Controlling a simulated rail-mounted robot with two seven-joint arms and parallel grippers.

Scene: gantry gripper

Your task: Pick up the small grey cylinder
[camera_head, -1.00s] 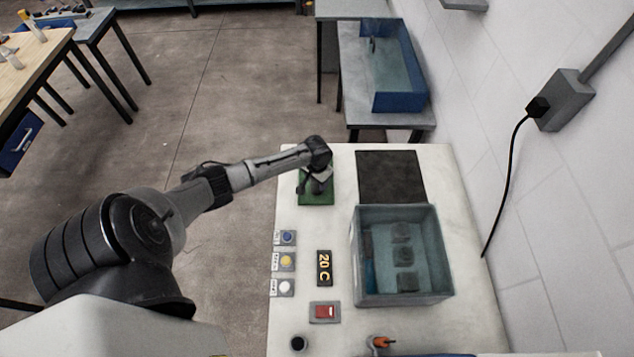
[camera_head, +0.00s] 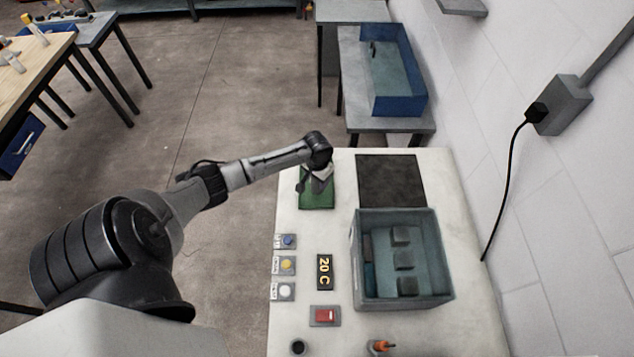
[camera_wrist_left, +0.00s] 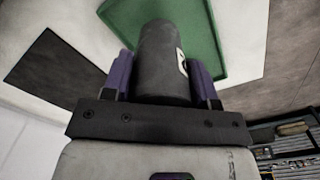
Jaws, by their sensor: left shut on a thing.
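The small grey cylinder (camera_wrist_left: 160,48) stands between the purple-padded fingers of my left gripper (camera_wrist_left: 162,78) in the left wrist view. The fingers press on it from both sides, and a white label with a dark mark shows on its side. Behind it is a green tray (camera_wrist_left: 228,30). In the head view my left gripper (camera_head: 320,182) is over the green tray (camera_head: 317,201), near the far left of the white table. There the cylinder is hard to make out behind the gripper. My right gripper is not in view.
A grey-blue open bin (camera_head: 445,262) with several dark blocks stands to the right. A black mat (camera_head: 391,180) lies behind it. Buttons (camera_head: 287,265), a "20 C" display (camera_head: 325,271) and a red switch (camera_head: 325,314) sit nearer. A wall bounds the right.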

